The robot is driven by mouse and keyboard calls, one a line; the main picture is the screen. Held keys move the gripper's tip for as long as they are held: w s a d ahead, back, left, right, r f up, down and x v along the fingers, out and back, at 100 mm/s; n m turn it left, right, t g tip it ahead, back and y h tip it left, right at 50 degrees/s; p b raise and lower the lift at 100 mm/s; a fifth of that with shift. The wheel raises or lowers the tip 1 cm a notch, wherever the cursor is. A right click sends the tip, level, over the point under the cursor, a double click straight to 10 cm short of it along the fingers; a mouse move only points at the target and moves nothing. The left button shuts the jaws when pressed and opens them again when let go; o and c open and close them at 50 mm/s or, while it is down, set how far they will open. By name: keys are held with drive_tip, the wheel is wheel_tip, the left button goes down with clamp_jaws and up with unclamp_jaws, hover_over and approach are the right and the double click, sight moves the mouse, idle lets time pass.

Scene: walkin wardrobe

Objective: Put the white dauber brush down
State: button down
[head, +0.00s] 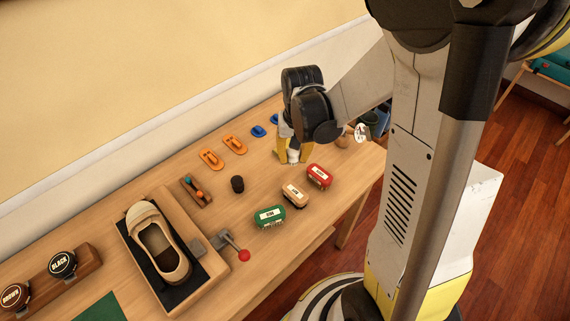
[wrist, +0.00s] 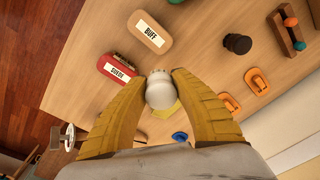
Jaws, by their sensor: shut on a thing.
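My gripper (wrist: 160,85) points down over the table, its two yellow fingers shut on the white dauber brush (wrist: 160,92). The brush's rounded white end shows between the fingertips in the wrist view; the rest of it is hidden. In the head view my gripper (head: 292,158) is over the far right part of the wooden table (head: 225,205), left of the red brush. A flat yellow patch (wrist: 168,110) shows just behind the dauber in the wrist view. I cannot tell whether the dauber touches the patch or hangs above it.
The red suede brush (head: 319,176), tan buff brush (head: 295,195) and green brush (head: 270,217) stand nearby. A black cylinder (head: 237,184), a wooden rack (head: 197,193), orange pieces (head: 235,144) and blue pieces (head: 258,131) lie leftward. A shoe (head: 158,245) sits on a stand further left.

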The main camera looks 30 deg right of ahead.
drive_tip(key=shift+w+f, duration=0.25)
drive_tip(key=shift+f, duration=0.15)
drive_tip(key=b, duration=0.4)
hover_over(261, 171)
wheel_tip(261, 171, down, 6)
drive_tip(key=shift+s+f, duration=0.15)
drive_tip(key=shift+f, duration=0.05)
drive_tip(key=shift+f+b, duration=1.05)
drive_tip(key=shift+f, duration=0.9)
drive_tip(key=shift+f, duration=0.15)
drive_tip(key=c, duration=1.1)
unclamp_jaws()
drive_tip(key=shift+c, duration=0.2)
